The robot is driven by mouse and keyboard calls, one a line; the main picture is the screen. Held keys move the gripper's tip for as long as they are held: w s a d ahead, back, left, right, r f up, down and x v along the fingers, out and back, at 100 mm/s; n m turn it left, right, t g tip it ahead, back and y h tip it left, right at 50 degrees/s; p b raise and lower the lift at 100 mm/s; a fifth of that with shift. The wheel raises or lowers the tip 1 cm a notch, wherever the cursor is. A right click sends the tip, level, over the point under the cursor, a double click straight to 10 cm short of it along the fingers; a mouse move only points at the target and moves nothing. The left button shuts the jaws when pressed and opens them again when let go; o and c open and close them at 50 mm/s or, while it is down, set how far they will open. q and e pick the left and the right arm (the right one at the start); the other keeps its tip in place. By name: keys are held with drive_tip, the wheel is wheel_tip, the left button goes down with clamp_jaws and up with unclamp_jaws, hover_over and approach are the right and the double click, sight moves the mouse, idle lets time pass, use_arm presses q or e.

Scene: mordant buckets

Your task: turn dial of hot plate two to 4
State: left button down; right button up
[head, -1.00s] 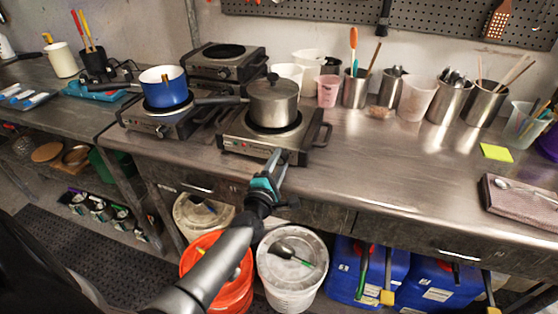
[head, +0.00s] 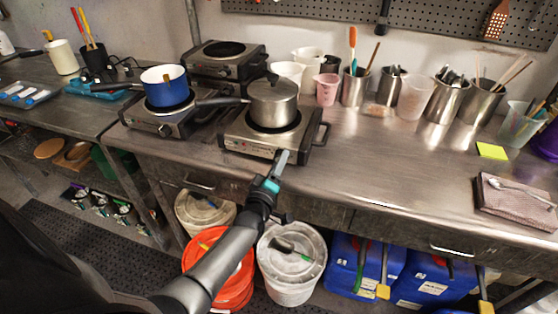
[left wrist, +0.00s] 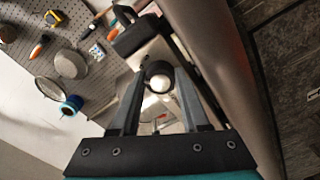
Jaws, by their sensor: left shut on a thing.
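The hot plate (head: 240,145) under the steel pot (head: 272,102) stands at the front edge of the steel bench; I cannot read a number on it. My left gripper (head: 282,157) reaches up to the right part of its front panel. In the left wrist view, a round dial (left wrist: 158,76) with a dark rim and pale centre sits between the fingertips of my left gripper (left wrist: 158,92). The fingers are shut on the dial and partly hide its sides. The dial's mark and setting cannot be made out. My right gripper is not in view.
A second hot plate (head: 166,127) with a blue pot (head: 166,86) stands to the left, and a third, bare one (head: 222,62) behind. The steel pot's long handle (head: 221,101) points left. Beakers and steel cups line the back. Buckets (head: 291,262) stand below the bench.

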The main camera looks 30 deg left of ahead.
use_arm(q)
drive_tip(key=shift+m, duration=1.1)
drive_tip(key=shift+f, duration=0.1)
drive_tip(key=shift+c, duration=2)
unclamp_jaws()
drive_tip(key=shift+s, duration=0.1)
drive_tip(key=p+v, duration=0.2)
drive_tip(key=v, duration=1.3)
drive_tip(key=shift+p, duration=0.35)
drive_tip(key=shift+d, duration=0.1)
